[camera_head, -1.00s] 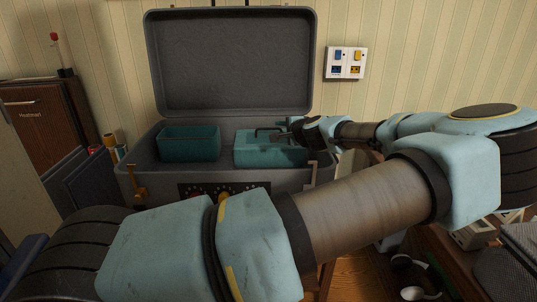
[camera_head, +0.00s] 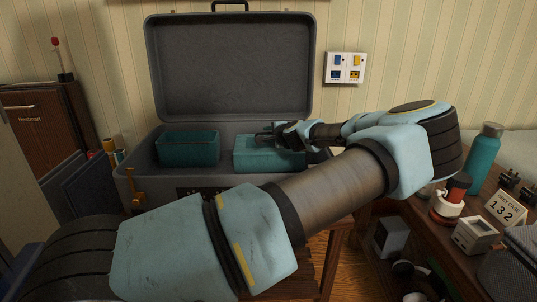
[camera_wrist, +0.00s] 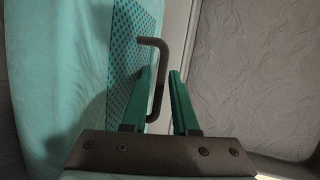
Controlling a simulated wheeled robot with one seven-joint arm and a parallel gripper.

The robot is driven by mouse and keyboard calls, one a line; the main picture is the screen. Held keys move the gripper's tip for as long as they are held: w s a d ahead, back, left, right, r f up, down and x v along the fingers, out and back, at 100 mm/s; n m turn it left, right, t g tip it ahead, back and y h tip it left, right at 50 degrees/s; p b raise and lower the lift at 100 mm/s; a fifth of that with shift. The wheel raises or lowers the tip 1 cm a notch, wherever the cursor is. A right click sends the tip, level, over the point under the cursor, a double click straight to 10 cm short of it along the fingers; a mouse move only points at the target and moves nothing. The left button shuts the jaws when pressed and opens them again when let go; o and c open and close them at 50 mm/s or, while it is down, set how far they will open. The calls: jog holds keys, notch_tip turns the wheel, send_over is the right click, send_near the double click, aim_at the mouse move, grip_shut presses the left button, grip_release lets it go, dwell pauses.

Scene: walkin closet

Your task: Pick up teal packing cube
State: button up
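The teal packing cube (camera_head: 262,157) lies in the right half of the open grey suitcase. It fills the left of the wrist view (camera_wrist: 60,70), with a mesh panel and a dark bent handle (camera_wrist: 160,60). My gripper (camera_head: 268,133) is at the top of the cube, by its handle. In the wrist view my gripper (camera_wrist: 162,72) has its two green fingers apart. The handle's bar runs down between them, close to the left finger; I cannot tell whether they touch. The cube's right end is partly hidden by my arm.
An open teal bin (camera_head: 188,150) stands in the suitcase, left of the cube. The suitcase lid (camera_head: 232,65) stands upright behind. A table at the right holds a teal bottle (camera_head: 484,150), a red-and-white item (camera_head: 448,205) and a number block (camera_head: 505,208).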

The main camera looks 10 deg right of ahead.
grip_shut()
dwell(1.3)
